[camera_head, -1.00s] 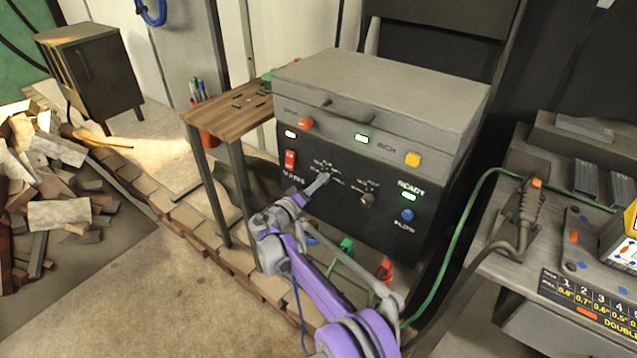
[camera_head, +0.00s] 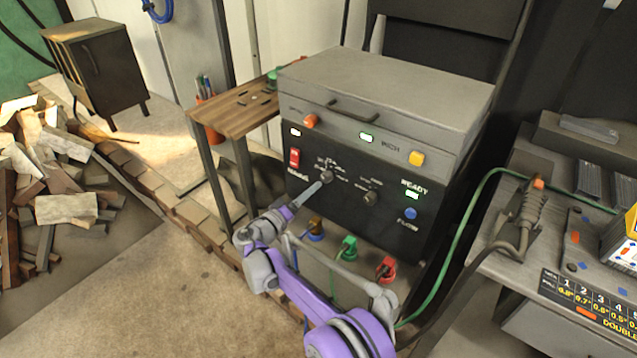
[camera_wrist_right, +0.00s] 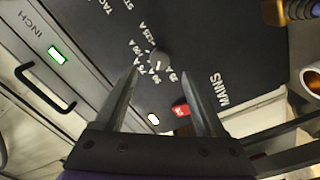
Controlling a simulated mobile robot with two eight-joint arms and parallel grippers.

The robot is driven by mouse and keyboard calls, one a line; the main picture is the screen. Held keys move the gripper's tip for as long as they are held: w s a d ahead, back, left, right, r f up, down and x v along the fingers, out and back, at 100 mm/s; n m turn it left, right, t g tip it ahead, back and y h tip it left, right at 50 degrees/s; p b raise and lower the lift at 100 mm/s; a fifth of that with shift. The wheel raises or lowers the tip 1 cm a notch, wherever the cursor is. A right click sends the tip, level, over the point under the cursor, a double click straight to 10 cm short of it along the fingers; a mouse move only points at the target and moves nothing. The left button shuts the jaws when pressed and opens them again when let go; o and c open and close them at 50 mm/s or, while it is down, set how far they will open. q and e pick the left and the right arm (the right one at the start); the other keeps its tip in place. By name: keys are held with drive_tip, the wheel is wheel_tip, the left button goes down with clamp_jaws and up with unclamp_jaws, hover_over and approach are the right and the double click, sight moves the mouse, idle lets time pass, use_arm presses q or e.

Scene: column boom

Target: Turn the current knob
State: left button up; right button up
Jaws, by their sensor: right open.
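The current knob (camera_head: 327,177) is a small dark round knob with a ring of white ampere markings on the black front panel of the grey welding machine (camera_head: 385,95). In the right wrist view the knob (camera_wrist_right: 159,58) lies between and just beyond the fingertips. My right gripper (camera_head: 317,188) is in front of the panel, its fingers pointing at the knob. The wrist view shows its two fingers (camera_wrist_right: 161,72) apart, with nothing held. They appear clear of the knob, though the exact gap is hard to judge. My left gripper is not in view.
A second knob (camera_head: 370,198) sits right of the current knob. A red mains switch (camera_head: 294,158) is left of it, and a blue flow button (camera_head: 410,214) is lower right. Coloured connectors (camera_head: 348,248) stick out below the panel. A wooden side table (camera_head: 235,112) stands left; a workbench (camera_head: 510,265) right.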

drive_tip(key=v, duration=0.4)
idle(0.4)
